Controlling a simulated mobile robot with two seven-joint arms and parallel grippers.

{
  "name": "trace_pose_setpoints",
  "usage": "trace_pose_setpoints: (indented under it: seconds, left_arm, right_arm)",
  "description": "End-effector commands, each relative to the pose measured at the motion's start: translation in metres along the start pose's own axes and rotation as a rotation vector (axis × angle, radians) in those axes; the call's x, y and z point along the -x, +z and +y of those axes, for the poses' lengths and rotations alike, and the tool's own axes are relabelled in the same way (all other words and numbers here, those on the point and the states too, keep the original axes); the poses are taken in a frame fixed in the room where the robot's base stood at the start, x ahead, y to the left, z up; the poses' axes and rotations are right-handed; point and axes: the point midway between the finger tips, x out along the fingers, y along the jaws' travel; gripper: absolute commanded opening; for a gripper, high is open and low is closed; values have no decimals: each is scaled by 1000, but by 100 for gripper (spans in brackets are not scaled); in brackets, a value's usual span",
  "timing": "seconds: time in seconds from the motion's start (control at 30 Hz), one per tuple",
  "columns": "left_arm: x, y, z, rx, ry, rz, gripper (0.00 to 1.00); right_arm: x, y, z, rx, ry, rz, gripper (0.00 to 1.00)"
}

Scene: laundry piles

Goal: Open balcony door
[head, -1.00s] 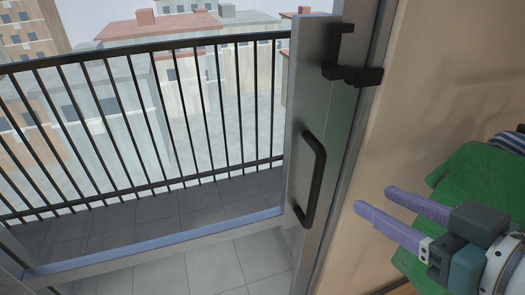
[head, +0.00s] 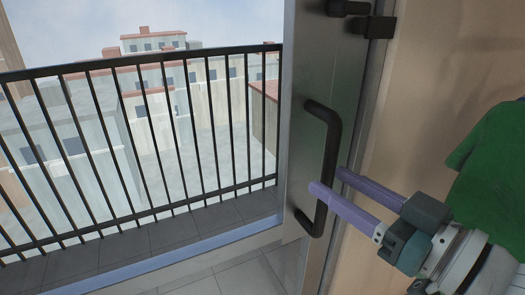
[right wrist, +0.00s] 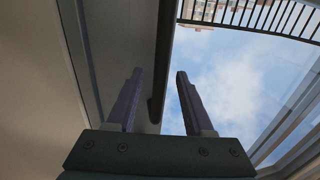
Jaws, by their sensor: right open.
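The balcony door (head: 300,130) has a grey metal frame with a large glass pane. A black bar handle (head: 333,150) stands upright on the door's frame. A black latch (head: 362,22) sits above it near the top edge. My right gripper (head: 325,180) is open, its purple fingers at the lower part of the handle. My left gripper is not in view.
A black balcony railing (head: 150,140) and buildings show through the glass. A beige wall (head: 440,70) stands right of the door.

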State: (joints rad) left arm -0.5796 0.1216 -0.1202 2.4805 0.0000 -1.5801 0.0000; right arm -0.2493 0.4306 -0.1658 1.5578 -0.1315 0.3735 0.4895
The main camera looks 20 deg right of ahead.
Motion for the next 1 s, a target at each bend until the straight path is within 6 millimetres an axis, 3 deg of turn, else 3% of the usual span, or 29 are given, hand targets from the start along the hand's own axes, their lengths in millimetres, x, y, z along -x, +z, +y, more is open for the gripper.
trace_pose_setpoints:
  seconds: [0.2,0.5,1.0]
  left_arm:
    - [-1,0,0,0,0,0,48]
    - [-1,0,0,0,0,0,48]
    - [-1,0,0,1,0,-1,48]
  right_arm:
    - [-21,0,0,-1,0,1,52]
    - [-24,0,0,-1,0,-1,52]
    - [-24,0,0,-1,0,0,0]
